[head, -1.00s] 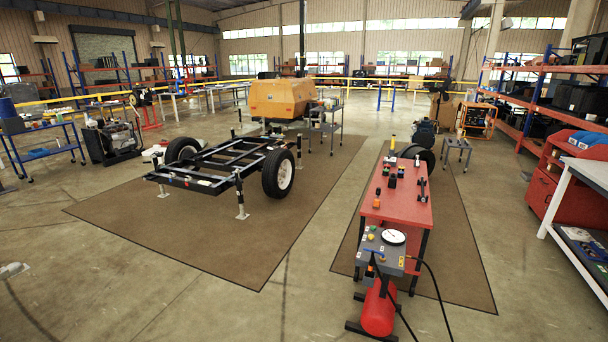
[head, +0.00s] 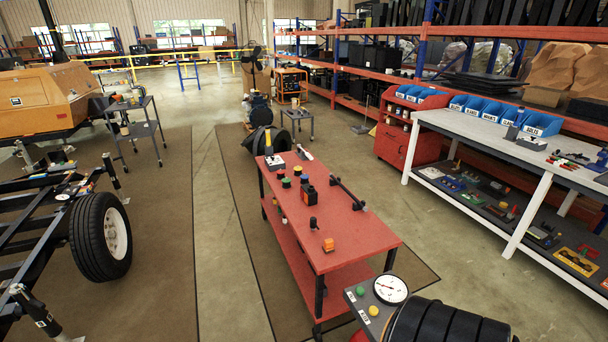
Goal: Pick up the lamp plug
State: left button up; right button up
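Several small parts stand on the red table (head: 345,235). An orange block-like part (head: 328,245) is near its front edge, with a small black upright part (head: 313,223) just behind it. A black part with a red mark (head: 308,193) and several round coloured caps are farther back. I cannot tell for sure which of these is the lamp plug. Neither of my grippers shows in the head view, so nothing is seen held.
A black bar on posts (head: 347,194) runs along the table's right side. A panel with a dial gauge (head: 390,289) stands at the front corner. A wheeled trailer frame with a tyre (head: 98,238) is at left; a white-legged workbench (head: 480,133) is at right.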

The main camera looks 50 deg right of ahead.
aim_at(313, 219)
jog(key=i+l+z, duration=0.1)
jog(key=i+z, duration=0.55)
jog(key=z, duration=0.15)
jog(key=i+j+z, duration=0.1)
jog(key=i+z, duration=0.3)
jog(key=i+j+z, duration=0.2)
jog(key=z, duration=0.2)
jog(key=i+j+z, duration=0.4)
jog(key=k+l, duration=0.1)
